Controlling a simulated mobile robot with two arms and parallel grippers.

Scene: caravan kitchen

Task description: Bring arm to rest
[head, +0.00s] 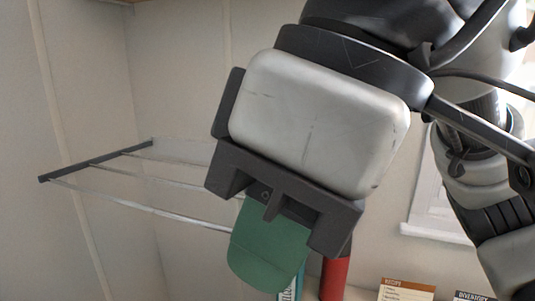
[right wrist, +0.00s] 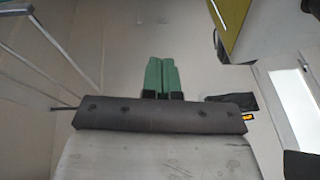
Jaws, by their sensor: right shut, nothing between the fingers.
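My right gripper (head: 268,262) hangs large in the middle of the head view, with its grey body above and its green fingers pointing down. It is raised in front of the wall, and nothing shows in its grip. The right wrist view also shows the right gripper (right wrist: 162,73), with its two green fingers side by side and closed together. My right arm comes in from the upper right of the head view and is bent. My left gripper is in neither view.
A rack with thin rails (head: 95,163) sticks out left of the gripper. Below it are a red item (head: 335,280), a recipe card (head: 407,291) and an inventory card (head: 474,296). A yellow-green panel (right wrist: 229,20) and a white-framed opening (right wrist: 291,105) are at right in the wrist view.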

